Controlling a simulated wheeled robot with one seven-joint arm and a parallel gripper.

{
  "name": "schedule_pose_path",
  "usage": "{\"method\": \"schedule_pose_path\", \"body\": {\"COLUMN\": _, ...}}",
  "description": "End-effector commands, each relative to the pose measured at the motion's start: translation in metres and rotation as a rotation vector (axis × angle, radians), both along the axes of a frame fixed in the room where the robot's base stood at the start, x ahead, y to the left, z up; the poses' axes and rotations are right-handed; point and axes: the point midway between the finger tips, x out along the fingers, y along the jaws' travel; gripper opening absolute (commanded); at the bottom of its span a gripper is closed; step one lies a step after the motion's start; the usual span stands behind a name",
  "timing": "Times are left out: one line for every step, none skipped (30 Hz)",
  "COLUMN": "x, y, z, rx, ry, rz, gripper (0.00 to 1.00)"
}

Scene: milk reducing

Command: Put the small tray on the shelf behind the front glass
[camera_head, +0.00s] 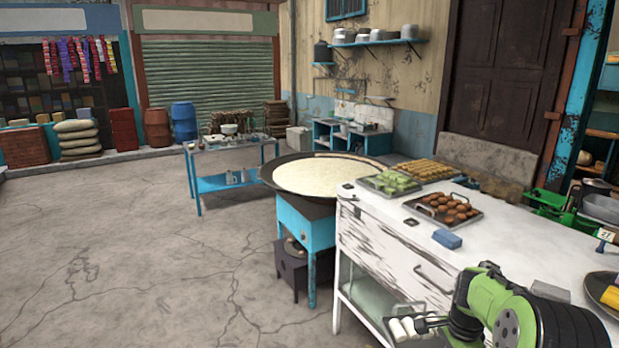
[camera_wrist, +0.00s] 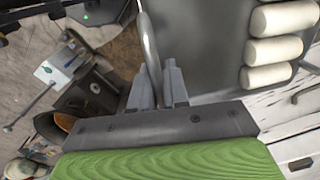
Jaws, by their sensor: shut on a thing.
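The small tray is dark grey with several white rolls on it. In the wrist view the tray (camera_wrist: 205,50) fills the upper middle, with white rolls (camera_wrist: 275,50) to the right. My gripper (camera_wrist: 157,88) is shut on the tray's metal handle (camera_wrist: 149,45). The counter's front glass (camera_head: 375,297) shows below the worn white front. The shelf behind it is only partly visible.
The white counter (camera_head: 520,235) carries a tray of brown balls (camera_head: 443,209), a tray of green sweets (camera_head: 390,183) and a blue block (camera_head: 447,239). A wide pan (camera_head: 325,176) stands beyond it on a blue stand. The floor (camera_head: 150,265) at left is free.

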Motion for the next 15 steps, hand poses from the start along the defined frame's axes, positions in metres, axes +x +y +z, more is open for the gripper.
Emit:
{"method": "schedule_pose_path", "body": {"x": 0.002, "y": 0.017, "z": -0.021, "rx": 0.004, "ry": 0.007, "rz": 0.135, "gripper": 0.00}}
{"method": "schedule_pose_path", "body": {"x": 0.003, "y": 0.028, "z": -0.033, "rx": 0.004, "ry": 0.007, "rz": 0.230, "gripper": 0.00}}
{"method": "schedule_pose_path", "body": {"x": 0.003, "y": 0.043, "z": -0.050, "rx": 0.005, "ry": 0.007, "rz": 0.363, "gripper": 0.00}}
{"method": "schedule_pose_path", "body": {"x": 0.003, "y": 0.055, "z": -0.062, "rx": 0.005, "ry": 0.007, "rz": 0.466, "gripper": 0.00}}
{"method": "schedule_pose_path", "body": {"x": 0.002, "y": 0.067, "z": -0.074, "rx": 0.006, "ry": 0.008, "rz": 0.570, "gripper": 0.00}}
{"method": "schedule_pose_path", "body": {"x": 0.000, "y": 0.083, "z": -0.090, "rx": 0.007, "ry": 0.007, "rz": 0.709, "gripper": 0.00}}
{"method": "schedule_pose_path", "body": {"x": -0.002, "y": 0.095, "z": -0.102, "rx": 0.006, "ry": 0.007, "rz": 0.810, "gripper": 0.00}}
{"method": "schedule_pose_path", "body": {"x": -0.005, "y": 0.106, "z": -0.112, "rx": 0.007, "ry": 0.008, "rz": 0.909, "gripper": 0.00}}
{"method": "schedule_pose_path", "body": {"x": -0.009, "y": 0.120, "z": -0.125, "rx": 0.005, "ry": 0.006, "rz": 1.031, "gripper": 0.00}}
{"method": "schedule_pose_path", "body": {"x": -0.013, "y": 0.130, "z": -0.134, "rx": 0.005, "ry": 0.006, "rz": 1.115, "gripper": 0.00}}
{"method": "schedule_pose_path", "body": {"x": -0.016, "y": 0.139, "z": -0.141, "rx": 0.005, "ry": 0.006, "rz": 1.192, "gripper": 0.00}}
{"method": "schedule_pose_path", "body": {"x": -0.020, "y": 0.149, "z": -0.150, "rx": 0.004, "ry": 0.004, "rz": 1.281, "gripper": 0.00}}
{"method": "schedule_pose_path", "body": {"x": -0.023, "y": 0.155, "z": -0.155, "rx": 0.003, "ry": 0.004, "rz": 1.338, "gripper": 0.00}}
{"method": "schedule_pose_path", "body": {"x": -0.026, "y": 0.160, "z": -0.159, "rx": 0.003, "ry": 0.003, "rz": 1.385, "gripper": 0.00}}
{"method": "schedule_pose_path", "body": {"x": -0.028, "y": 0.166, "z": -0.163, "rx": 0.002, "ry": 0.003, "rz": 1.437, "gripper": 0.00}}
